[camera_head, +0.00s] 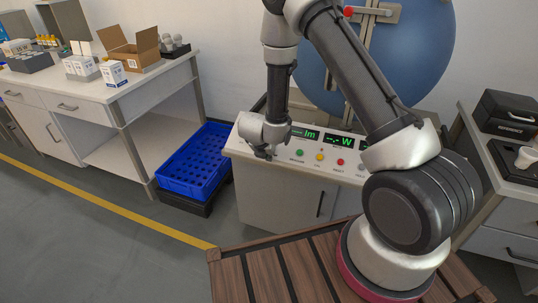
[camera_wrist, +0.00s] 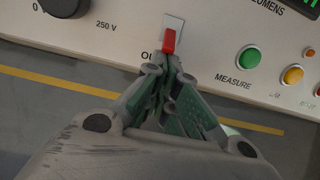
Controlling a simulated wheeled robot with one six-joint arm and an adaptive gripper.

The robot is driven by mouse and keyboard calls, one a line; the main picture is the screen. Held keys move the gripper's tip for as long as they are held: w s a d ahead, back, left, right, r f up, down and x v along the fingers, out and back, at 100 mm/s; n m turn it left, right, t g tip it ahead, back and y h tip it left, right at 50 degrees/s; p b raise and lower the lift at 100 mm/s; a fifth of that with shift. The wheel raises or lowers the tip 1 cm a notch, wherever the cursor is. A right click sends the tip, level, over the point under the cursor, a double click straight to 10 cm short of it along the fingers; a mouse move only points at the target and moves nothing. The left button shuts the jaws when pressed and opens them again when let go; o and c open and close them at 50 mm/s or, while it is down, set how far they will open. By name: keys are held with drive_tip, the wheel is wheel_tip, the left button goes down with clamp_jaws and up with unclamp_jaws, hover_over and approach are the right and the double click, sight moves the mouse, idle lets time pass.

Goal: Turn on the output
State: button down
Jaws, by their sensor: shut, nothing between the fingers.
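The control panel (camera_head: 245,147) is a pale sloped console top with green displays. In the wrist view, a red switch lever (camera_wrist: 169,41) sits on a small light plate (camera_wrist: 174,22), with a partly hidden label starting "OU" beside it. The lever is on the side of the plate nearer my gripper. My gripper (camera_wrist: 168,62) is shut and empty, its tips right at the lever's near end; I cannot tell whether they touch. In the head view my gripper (camera_head: 265,154) is low over the panel's left part and hides the switch.
A black knob (camera_wrist: 65,4) marked 250 V is left of the switch. A green MEASURE button (camera_wrist: 249,57) and an amber button (camera_wrist: 292,74) are to its right. A blue crate (camera_head: 193,163) stands left of the console. A large blue sphere (camera_head: 425,60) is behind.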

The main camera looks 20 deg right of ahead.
drive_tip(key=shift+r+g, duration=0.25)
drive_tip(key=shift+g, duration=0.15)
drive_tip(key=shift+w+d+r+g+y, duration=0.25)
drive_tip(key=shift+w+r+y, duration=0.1)
drive_tip(key=shift+r, duration=0.3)
drive_tip(key=shift+w+d+r+g+y, duration=0.25)
drive_tip(key=shift+w+r, duration=0.1)
drive_tip(key=shift+r, duration=0.3)
drive_tip(key=shift+r, duration=0.8)
